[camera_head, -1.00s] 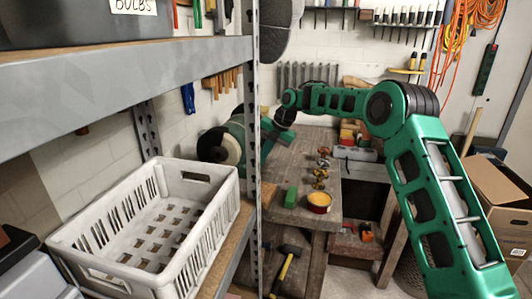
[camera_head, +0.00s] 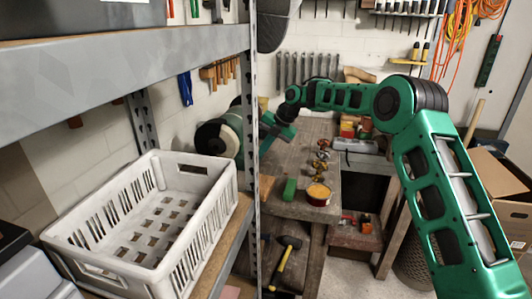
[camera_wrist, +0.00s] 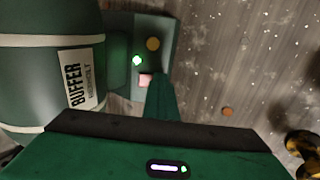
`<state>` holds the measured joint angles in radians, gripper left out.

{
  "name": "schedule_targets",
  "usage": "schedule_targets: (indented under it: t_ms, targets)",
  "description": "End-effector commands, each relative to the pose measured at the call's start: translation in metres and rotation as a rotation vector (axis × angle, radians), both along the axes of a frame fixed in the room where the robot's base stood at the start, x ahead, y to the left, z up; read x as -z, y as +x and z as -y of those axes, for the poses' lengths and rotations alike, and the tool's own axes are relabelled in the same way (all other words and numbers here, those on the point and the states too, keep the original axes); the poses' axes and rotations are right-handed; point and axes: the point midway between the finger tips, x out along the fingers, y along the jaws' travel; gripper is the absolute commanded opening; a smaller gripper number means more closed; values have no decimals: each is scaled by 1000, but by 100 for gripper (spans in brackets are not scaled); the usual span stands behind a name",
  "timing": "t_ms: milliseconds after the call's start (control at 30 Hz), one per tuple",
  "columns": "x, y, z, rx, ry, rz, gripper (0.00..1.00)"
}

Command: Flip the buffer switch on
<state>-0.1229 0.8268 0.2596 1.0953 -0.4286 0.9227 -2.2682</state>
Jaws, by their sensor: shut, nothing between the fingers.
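The buffer (camera_head: 237,122) is a green machine with a pale wheel, on the workbench behind the shelf post in the head view. In the wrist view its rounded green body (camera_wrist: 30,85) fills the left side, with a white "BUFFER" label. Beside it is a base plate with a lit green light (camera_wrist: 137,60), a round amber button (camera_wrist: 153,44) and a small pinkish switch-like piece (camera_wrist: 145,80). My gripper (camera_wrist: 162,82) is shut and empty, its tip right beside the pinkish piece; I cannot tell whether they touch. The shelf post partly hides my gripper in the head view.
A metal shelf with a white crate (camera_head: 75,236) stands at the left, its post in front of the buffer. On the workbench (camera_head: 290,165) are a red-rimmed tub (camera_head: 319,194), a green block (camera_head: 289,190) and small brass-coloured pieces. A cardboard box (camera_head: 500,190) is at right.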

Motion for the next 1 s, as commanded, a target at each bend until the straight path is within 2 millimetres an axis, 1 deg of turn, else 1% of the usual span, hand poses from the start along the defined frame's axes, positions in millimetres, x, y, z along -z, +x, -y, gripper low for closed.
schedule_targets:
  t_ms: [33, 267, 433, 833, 933, 1000]
  targets:
    - [0, -4, -8, -12, 6, -2, 0]
    - [-9, -5, -11, -17, 8, -1, 0]
    - [-15, -3, -7, -12, 5, -1, 0]
    - [-18, -2, -1, -5, 4, -1, 0]
    - [-26, -2, 3, -4, 5, 0, 0]
    - [-35, -2, 7, -4, 5, 1, 0]
